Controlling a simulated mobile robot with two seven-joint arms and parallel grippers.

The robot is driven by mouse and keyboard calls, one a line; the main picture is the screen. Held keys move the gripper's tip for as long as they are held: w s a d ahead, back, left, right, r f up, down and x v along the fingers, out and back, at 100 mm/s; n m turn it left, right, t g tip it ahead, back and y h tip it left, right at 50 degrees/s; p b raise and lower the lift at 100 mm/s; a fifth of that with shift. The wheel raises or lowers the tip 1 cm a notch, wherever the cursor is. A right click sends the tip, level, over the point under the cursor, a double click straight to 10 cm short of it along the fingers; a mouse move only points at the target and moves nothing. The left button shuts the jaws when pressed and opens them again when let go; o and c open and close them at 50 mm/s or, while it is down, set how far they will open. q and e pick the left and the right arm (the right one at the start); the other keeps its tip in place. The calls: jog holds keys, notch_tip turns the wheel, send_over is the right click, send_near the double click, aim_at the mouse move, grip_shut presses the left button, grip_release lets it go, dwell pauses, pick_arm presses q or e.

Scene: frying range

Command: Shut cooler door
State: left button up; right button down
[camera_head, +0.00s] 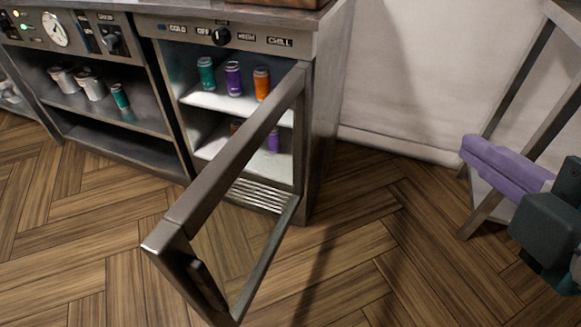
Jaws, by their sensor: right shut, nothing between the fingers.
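The cooler (324,125) stands at the centre top, a steel cabinet with a lit interior. Its framed glass door (236,168) is hinged on the right and stands wide open toward me. A dark handle (207,286) sits at the door's near, free edge. Several cans stand inside on white shelves, among them a teal can (206,74), a purple can (233,79) and an orange can (262,83). My right gripper (474,150) has purple fingers, is shut and empty, and is well to the right of the door, apart from it. My left gripper is not in view.
An open cabinet (165,125) with cups and a can stands left of the cooler. A metal-legged table (515,85) stands at the right, close to my right gripper. Wood floor (350,230) lies clear between the door and that table.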

jog(key=a+f+n+t+y+b, duration=0.2)
jog(key=a+f+n+y+b, duration=0.2)
jog(key=f+n+b, duration=0.3)
jog(key=n+g+y+b, duration=1)
jog(key=n+y+b, duration=0.1)
jog(key=n, duration=1.3)
send_near(210, 279)
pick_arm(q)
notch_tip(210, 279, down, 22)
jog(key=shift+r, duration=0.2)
pick_arm(e)
jog(key=x, duration=0.7)
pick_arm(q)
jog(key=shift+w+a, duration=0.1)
pick_arm(e)
jog(key=shift+t, duration=0.3)
